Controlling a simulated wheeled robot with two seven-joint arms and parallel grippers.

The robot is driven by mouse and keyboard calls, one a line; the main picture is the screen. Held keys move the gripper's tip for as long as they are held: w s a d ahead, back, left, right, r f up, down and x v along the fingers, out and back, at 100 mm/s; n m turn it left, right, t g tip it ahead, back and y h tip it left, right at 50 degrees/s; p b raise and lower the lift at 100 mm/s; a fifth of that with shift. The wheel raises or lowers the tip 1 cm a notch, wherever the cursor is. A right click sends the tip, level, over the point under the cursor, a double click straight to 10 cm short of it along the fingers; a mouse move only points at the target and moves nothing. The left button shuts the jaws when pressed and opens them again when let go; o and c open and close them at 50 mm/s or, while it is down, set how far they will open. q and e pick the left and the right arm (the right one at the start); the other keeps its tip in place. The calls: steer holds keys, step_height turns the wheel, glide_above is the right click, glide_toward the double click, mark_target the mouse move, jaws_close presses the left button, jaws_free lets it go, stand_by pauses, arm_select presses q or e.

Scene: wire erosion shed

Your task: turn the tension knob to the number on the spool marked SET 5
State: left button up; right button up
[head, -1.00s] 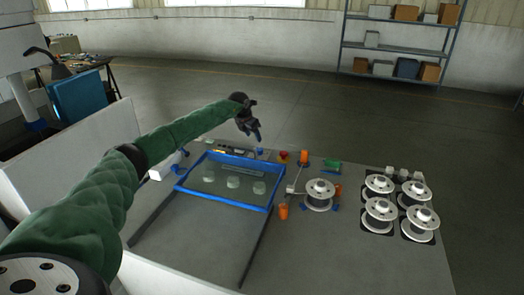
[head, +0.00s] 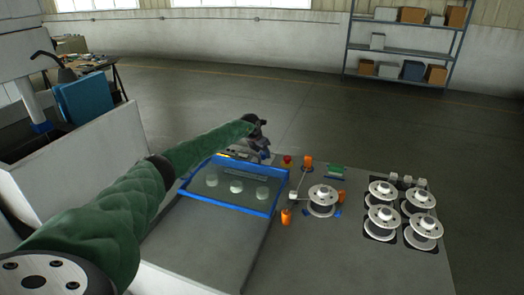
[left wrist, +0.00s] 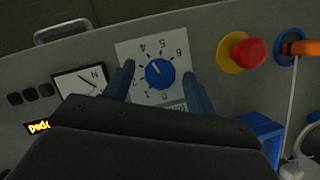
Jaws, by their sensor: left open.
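The blue tension knob (left wrist: 160,73) sits on a white dial plate (left wrist: 128,50) with numbers around it in the left wrist view. Its pale pointer mark is towards the upper left, and I cannot tell exactly which number it meets. My left gripper (left wrist: 158,72) is open, with one blue finger on each side of the knob; contact is not clear. In the head view the left gripper (head: 263,150) is over the far edge of the bench, hiding the knob. One spool (head: 322,194) sits mid-bench and several spools (head: 382,188) stand at the right. No SET marking is readable. My right gripper is not in view.
A red button (left wrist: 248,52) on a yellow base is right of the dial plate, and a small gauge (left wrist: 80,80) is left of it. A blue-framed clear cover (head: 232,204) lies in front of the gripper. Orange parts (head: 308,162) stand near the middle spool.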

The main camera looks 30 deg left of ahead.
arm_select(q)
steer(key=shift+w+f, duration=0.1)
steer(key=shift+f, duration=0.15)
steer(key=c, duration=1)
